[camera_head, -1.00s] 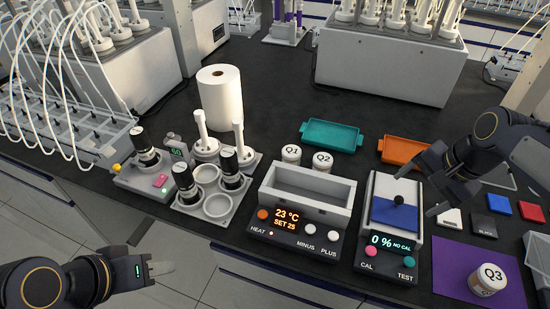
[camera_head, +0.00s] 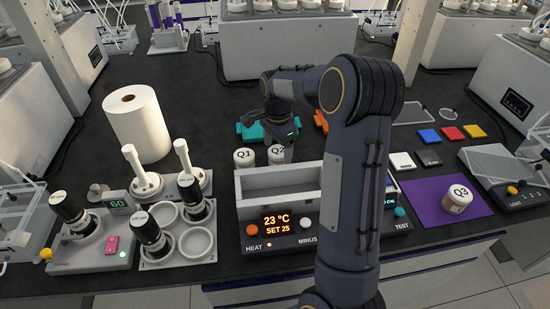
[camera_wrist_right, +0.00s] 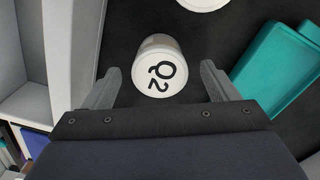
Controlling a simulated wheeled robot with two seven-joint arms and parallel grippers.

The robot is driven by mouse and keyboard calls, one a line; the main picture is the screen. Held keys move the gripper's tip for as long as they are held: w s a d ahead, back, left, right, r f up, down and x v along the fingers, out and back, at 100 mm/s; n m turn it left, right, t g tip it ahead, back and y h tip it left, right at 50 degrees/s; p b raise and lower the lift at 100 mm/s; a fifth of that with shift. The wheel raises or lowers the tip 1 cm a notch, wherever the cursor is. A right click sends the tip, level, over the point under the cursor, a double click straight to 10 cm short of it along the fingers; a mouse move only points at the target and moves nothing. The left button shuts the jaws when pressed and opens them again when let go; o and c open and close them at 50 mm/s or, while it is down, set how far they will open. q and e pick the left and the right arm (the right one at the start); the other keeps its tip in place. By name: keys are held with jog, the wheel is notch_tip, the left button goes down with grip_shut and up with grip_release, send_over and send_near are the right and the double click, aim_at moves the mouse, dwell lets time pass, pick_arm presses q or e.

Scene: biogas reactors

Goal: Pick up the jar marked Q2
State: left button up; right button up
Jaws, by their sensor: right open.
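The jar marked Q2 (camera_head: 277,154) is a small white-lidded jar on the black bench, behind the heater's grey trough and just right of jar Q1 (camera_head: 244,157). In the right wrist view the Q2 lid (camera_wrist_right: 160,72) lies between the two fingers, with a gap on each side. My right gripper (camera_head: 281,142) is open above and around the jar; its fingers (camera_wrist_right: 161,88) do not appear to touch it. In the head view, the gripper partly covers the Q2 jar. My left gripper is not in view.
The heater trough (camera_head: 243,197) stands close in front of the jars. A teal tray (camera_head: 246,133) lies just behind. A paper roll (camera_head: 137,125) stands at left. Jar Q3 (camera_head: 458,198) sits on a purple mat (camera_head: 423,208) at right. My right arm hides much of the middle.

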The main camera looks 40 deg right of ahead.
aim_at(278, 151)
jog(key=shift+f, duration=1.95)
jog(key=c, duration=1.1)
